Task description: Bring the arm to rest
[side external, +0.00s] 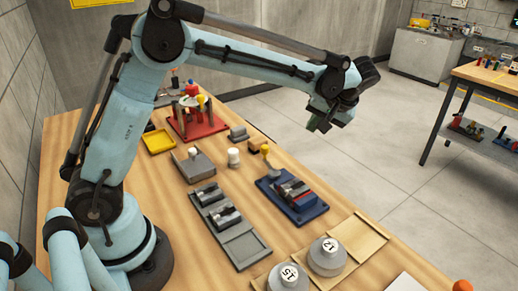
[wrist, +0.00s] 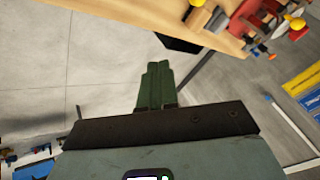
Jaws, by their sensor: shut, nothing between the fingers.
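My arm is raised and reaches out over the right side of the wooden bench (side external: 165,215) in the side external view. My gripper (side external: 318,124) hangs in the air beyond the bench's right edge, apart from everything on it. In the wrist view my gripper (wrist: 155,68) shows two green fingers side by side, closed together with nothing between them. Behind the fingers is grey floor. No copper tube can be made out clearly.
On the bench are a blue fixture (side external: 305,213), a grey tray with clamps (side external: 246,246), a red stand (side external: 205,128), a yellow tray (side external: 158,141) and round weights marked 12 (side external: 327,257) and 15 (side external: 288,278). A second table (side external: 490,78) stands right. Open floor surrounds the gripper.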

